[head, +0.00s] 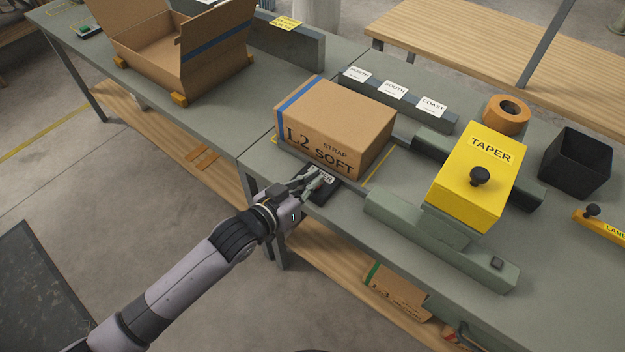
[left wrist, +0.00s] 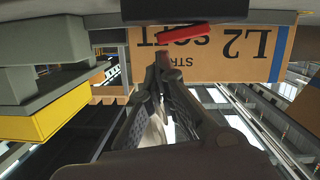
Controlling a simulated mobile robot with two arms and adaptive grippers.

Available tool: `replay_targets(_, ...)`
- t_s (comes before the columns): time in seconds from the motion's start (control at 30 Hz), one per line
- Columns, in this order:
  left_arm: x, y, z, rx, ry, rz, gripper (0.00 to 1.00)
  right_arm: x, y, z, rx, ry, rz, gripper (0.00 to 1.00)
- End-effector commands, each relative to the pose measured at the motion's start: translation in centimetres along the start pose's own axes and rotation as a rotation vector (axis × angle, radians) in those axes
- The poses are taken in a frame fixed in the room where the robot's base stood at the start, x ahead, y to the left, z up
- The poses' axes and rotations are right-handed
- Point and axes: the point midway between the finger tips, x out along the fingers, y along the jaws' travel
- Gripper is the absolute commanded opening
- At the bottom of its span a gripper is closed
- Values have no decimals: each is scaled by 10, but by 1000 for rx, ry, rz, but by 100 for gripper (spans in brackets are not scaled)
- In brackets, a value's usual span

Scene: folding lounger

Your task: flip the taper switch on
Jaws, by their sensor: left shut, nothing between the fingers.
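The taper switch is a small dark box (head: 319,193) at the near edge of the bench, in front of the closed carton, with a pale label that my gripper partly covers. In the left wrist view its dark housing (left wrist: 185,10) is at the top, with a red lever (left wrist: 184,32) tilted below it. My left gripper (head: 322,175) is shut and empty, its fingertips right at the switch. In the left wrist view the closed fingers (left wrist: 163,62) point at the red lever; I cannot tell whether they touch it. My right gripper is out of view.
The closed carton (head: 338,118) stands just behind the switch. The yellow taper head (head: 478,180) on its green base is to the right. An open carton (head: 160,60) is at the back left. A tape roll (head: 507,115) and black bin (head: 575,162) stand right.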

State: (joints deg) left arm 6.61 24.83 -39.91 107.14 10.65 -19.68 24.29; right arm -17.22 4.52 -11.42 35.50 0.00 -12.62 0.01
Motion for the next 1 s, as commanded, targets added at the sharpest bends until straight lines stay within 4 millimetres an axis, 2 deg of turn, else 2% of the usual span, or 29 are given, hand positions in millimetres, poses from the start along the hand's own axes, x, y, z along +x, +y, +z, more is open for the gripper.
replay_targets(0.27,0,1,1,6,0,-2,0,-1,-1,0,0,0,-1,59)
replay_targets(0.43,3,7,11,138,-1,-36,0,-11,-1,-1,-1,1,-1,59)
replay_targets(0.67,3,4,12,145,1,-37,0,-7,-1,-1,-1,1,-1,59)
replay_targets(0.83,2,6,-1,145,1,-37,0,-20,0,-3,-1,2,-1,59)
replay_targets(1.0,-2,7,-29,146,2,-39,0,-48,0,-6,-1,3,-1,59)
